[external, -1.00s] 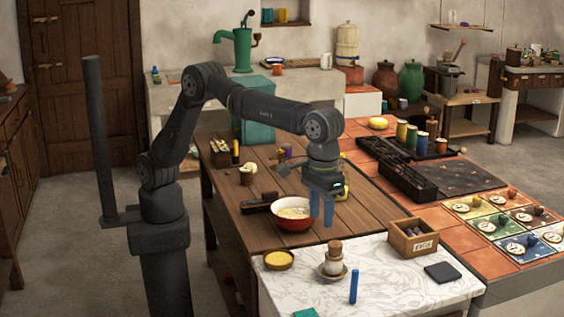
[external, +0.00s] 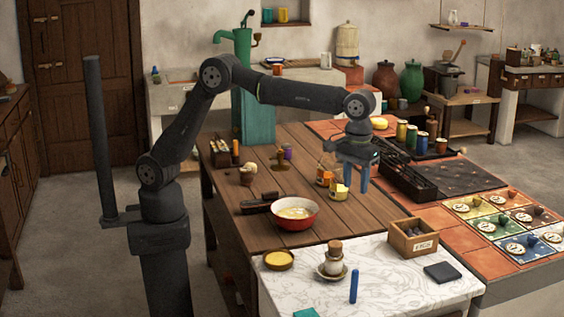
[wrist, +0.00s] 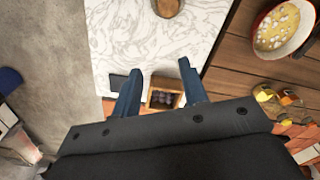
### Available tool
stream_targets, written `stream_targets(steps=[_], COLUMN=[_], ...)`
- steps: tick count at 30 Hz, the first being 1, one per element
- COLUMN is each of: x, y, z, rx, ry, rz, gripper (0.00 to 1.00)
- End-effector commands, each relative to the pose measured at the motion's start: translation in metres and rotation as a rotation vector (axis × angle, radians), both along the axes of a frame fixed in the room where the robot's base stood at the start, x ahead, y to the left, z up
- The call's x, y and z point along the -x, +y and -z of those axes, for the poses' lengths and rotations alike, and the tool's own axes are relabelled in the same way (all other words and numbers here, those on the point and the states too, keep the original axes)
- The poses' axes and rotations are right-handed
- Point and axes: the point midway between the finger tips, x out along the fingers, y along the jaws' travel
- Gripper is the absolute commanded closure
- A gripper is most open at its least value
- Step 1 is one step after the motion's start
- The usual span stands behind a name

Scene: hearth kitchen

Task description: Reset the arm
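My gripper (external: 357,176) hangs in the air above the right part of the wooden table (external: 225,210), its two blue fingers pointing down. In the wrist view my gripper (wrist: 158,80) has its fingers spread well apart with nothing held between them. Below and beyond the fingers, the wooden box (wrist: 164,91) with dark lumps inside shows in the gap, at a distance. My arm is raised and bent, reaching from left to right over the table.
A red bowl (external: 294,221) of pale food stands on the wood, with small tins (external: 339,191) near it. The marble top (external: 385,280) holds a jar (external: 334,262), a blue cylinder (external: 354,286) and the labelled box (external: 411,238). A dark rack (external: 408,183) lies at right.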

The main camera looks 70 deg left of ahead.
Motion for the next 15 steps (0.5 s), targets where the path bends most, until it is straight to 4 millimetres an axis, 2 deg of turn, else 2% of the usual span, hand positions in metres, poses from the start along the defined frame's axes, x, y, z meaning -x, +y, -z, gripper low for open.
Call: stream_targets(steps=[6, 15], x=[-0.026, -0.041], y=[0.033, 0.055], z=[0.0, 0.0], rx=[0.0, 0.0], ry=[0.0, 0.0], rz=[-0.053, -0.086], gripper=[0.6, 0.6])
